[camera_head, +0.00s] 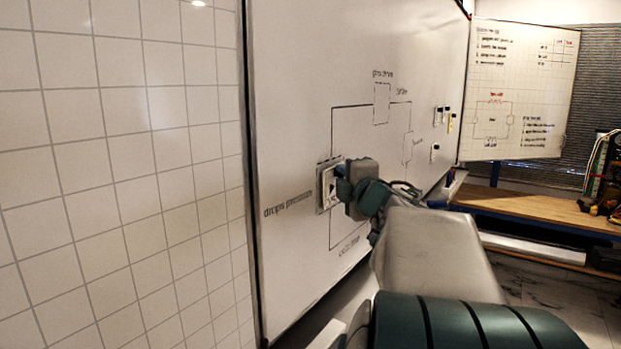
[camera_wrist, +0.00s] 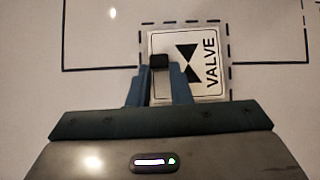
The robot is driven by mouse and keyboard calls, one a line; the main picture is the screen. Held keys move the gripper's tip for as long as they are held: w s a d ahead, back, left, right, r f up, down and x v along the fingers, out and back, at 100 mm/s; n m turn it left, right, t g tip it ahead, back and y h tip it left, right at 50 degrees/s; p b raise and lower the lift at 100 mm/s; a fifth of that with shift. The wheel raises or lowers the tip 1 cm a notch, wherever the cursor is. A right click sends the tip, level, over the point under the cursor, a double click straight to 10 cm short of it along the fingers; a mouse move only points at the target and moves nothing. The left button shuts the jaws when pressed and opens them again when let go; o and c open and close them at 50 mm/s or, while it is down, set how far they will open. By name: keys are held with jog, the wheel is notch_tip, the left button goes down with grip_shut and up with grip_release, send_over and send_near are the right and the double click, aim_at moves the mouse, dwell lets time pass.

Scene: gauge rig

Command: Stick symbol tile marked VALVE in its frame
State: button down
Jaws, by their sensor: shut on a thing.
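The white tile marked VALVE (camera_wrist: 206,78) shows a black valve symbol and its word, which reads sideways in the wrist view. My gripper (camera_wrist: 159,64) is shut on a small dark knob at the tile's left part. The tile lies over a dashed frame (camera_wrist: 228,28) on the board, with dashes showing at the top and right; the lower edge is partly hidden by my gripper. In the head view, the tile (camera_head: 325,188) is at the board's left side, with my gripper (camera_head: 342,182) at its right edge. I cannot tell whether the tile touches the board.
The whiteboard (camera_head: 300,80) carries a drawn circuit with other dashed frames (camera_head: 382,103). Several small tiles (camera_head: 436,152) sit farther right on the board. A wooden bench (camera_head: 530,205) and a second board (camera_head: 515,90) stand beyond. A tiled wall (camera_head: 120,170) is at left.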

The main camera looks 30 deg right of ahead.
jog(key=shift+w+a, duration=0.15)
jog(key=shift+w, duration=0.15)
dwell(0.5)
jog(key=c, duration=0.7)
grip_release()
jog(key=shift+s+d+p, duration=0.25)
jog(key=shift+s+d, duration=0.35)
jog(key=shift+s, duration=0.8)
jog(key=shift+s+d+p, duration=0.25)
jog(key=shift+s+d, duration=0.3)
jog(key=shift+s, duration=0.8)
jog(key=shift+s+d+p, duration=0.25)
jog(key=shift+s+d, duration=0.35)
jog(key=shift+s, duration=0.8)
